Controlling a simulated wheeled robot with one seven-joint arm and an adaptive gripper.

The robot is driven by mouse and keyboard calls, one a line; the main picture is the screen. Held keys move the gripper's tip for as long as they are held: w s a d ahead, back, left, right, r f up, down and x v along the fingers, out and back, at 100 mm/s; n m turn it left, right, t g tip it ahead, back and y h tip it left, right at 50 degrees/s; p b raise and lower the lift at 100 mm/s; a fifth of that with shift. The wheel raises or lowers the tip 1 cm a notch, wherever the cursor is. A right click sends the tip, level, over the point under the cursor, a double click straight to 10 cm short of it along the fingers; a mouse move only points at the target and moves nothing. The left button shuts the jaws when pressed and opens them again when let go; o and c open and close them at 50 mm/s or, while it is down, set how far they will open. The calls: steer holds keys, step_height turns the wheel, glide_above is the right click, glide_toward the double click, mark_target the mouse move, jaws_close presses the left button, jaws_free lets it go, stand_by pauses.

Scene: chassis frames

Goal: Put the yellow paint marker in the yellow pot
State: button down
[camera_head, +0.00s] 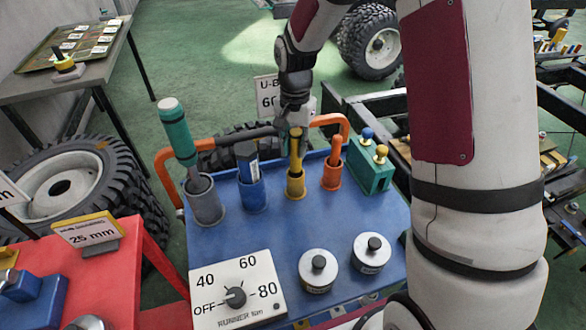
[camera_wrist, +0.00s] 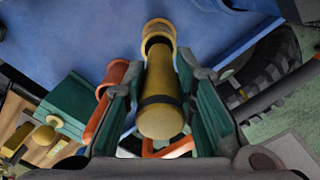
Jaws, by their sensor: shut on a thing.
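The yellow paint marker (camera_head: 295,152) stands nearly upright with its lower end in the yellow pot (camera_head: 296,188) on the blue cart top. My gripper (camera_head: 296,132) is around the marker's upper part, above the pot. In the wrist view the yellow marker (camera_wrist: 161,90) lies between the two green finger pads of my gripper (camera_wrist: 160,105), and the yellow pot's rim (camera_wrist: 158,24) shows around its far end. How deep the marker sits in the pot cannot be told.
A grey pot (camera_head: 205,205) with a teal marker (camera_head: 178,132) and a blue pot (camera_head: 252,192) with a blue marker stand left. An orange pot (camera_head: 332,178) and a green block (camera_head: 371,172) stand right. A dial box (camera_head: 238,292) and two round weights are in front.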

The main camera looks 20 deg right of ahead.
mark_target(295, 163)
steer(key=shift+d+f, duration=0.1)
steer(key=shift+f, duration=3.15)
steer(key=shift+f, duration=0.15)
steer(key=c, duration=1.3)
jaws_free()
